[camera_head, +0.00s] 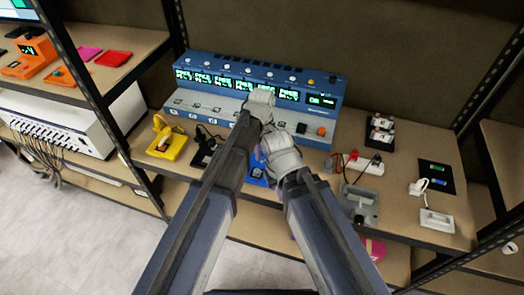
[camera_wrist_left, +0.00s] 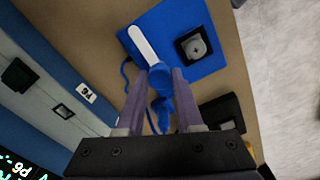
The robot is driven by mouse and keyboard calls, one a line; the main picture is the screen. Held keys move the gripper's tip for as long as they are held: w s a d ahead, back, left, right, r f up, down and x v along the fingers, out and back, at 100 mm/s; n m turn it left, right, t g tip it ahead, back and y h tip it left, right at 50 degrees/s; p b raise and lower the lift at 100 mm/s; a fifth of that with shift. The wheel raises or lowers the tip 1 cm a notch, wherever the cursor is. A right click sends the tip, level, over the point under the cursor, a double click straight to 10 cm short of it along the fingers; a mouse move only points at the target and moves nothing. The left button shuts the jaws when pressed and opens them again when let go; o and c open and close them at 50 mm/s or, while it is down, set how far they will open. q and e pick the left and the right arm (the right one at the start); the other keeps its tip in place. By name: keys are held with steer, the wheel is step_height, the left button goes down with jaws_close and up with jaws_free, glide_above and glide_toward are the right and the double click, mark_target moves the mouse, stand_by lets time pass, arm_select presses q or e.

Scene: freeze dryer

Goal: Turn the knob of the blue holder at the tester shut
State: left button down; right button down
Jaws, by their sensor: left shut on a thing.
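In the left wrist view the blue holder (camera_wrist_left: 207,70) lies flat on the shelf. My left gripper (camera_wrist_left: 160,76) is shut on a blue knob-like part (camera_wrist_left: 158,80) at the holder's edge, near one end of the white bar. A blue cable runs beside it. In the head view the blue holder (camera_head: 257,180) shows only partly between my arms, and the grip is hidden. My right arm covers that area; its fingers do not show. The blue tester (camera_head: 225,68) stands behind.
A yellow holder (camera_head: 167,147) and a black holder (camera_head: 203,152) stand left of the blue one. Right of my arms are a red and white power strip (camera_head: 362,165), a grey holder (camera_head: 360,203) and a white one (camera_head: 437,221). Shelf posts flank the bench.

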arm_select(q)
steer(key=shift+m, duration=0.3)
steer(key=m, duration=0.8)
steer(key=shift+m, duration=0.3)
steer(key=m, duration=0.4)
steer(key=shift+m, duration=2.5)
steer(key=c, duration=0.6)
jaws_free()
steer(key=shift+o, duration=0.2)
